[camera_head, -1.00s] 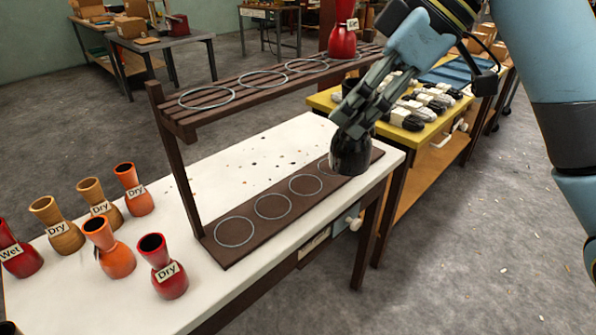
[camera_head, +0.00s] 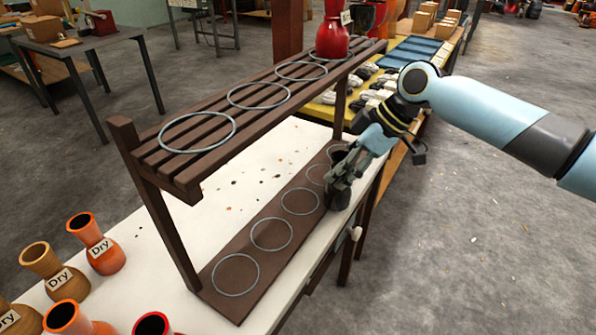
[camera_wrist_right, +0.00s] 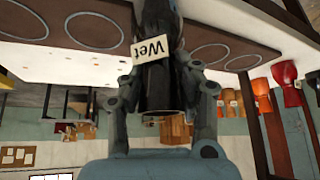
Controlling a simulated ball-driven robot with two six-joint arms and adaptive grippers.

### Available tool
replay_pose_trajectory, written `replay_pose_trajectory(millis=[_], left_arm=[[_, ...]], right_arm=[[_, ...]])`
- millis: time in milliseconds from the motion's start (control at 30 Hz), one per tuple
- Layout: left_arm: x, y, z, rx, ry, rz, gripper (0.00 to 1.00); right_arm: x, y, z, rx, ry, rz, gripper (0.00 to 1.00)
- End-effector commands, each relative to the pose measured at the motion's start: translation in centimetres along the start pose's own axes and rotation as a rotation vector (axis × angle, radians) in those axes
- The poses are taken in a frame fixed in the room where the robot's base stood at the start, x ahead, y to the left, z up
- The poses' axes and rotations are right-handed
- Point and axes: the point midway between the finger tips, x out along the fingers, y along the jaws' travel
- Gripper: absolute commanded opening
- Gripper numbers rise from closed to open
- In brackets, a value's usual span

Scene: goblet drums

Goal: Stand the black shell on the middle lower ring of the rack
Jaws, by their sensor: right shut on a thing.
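The black shell (camera_head: 337,196) is in my right gripper (camera_head: 343,172), whose fingers are shut around it. In the head view it shows at the front edge of the rack's lower board (camera_head: 258,209), just right of the middle lower ring (camera_head: 299,201). I cannot tell whether it touches the board. In the right wrist view the shell (camera_wrist_right: 154,85) carries a "Wet" label and sits between both fingers. The middle lower ring looks empty, as do the two lower rings to its left. My left gripper is out of view.
A red shell (camera_head: 332,38) stands at the far end of the rack's upper shelf (camera_head: 180,165), which overhangs the lower board. Several orange, tan and red shells stand at the lower left, including an orange one (camera_head: 97,243). A yellow table (camera_head: 318,112) stands behind.

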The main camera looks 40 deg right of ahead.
Motion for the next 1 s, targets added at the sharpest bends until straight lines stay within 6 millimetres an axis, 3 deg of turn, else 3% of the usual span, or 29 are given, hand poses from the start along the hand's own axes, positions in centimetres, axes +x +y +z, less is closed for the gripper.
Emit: replay_pose_trajectory(millis=[100,267,533,933,967,1000], left_arm=[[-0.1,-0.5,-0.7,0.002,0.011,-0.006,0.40],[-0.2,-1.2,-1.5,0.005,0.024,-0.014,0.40],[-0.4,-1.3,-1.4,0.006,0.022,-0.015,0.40],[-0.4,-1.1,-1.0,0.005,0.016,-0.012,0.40],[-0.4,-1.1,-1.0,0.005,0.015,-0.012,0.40],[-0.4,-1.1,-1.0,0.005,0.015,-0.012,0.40]], right_arm=[[1.2,-0.1,-2.2,0.000,0.005,0.000,0.00],[2.0,-0.1,-3.3,0.000,0.000,0.000,0.00],[4.2,-0.3,-6.9,0.000,0.002,-0.001,0.00],[4.9,-0.3,-6.3,-0.001,-0.002,0.000,0.00],[5.0,-0.3,-6.3,-0.001,-0.002,0.000,0.31],[4.9,-0.3,-6.3,-0.001,-0.002,0.000,0.37]])
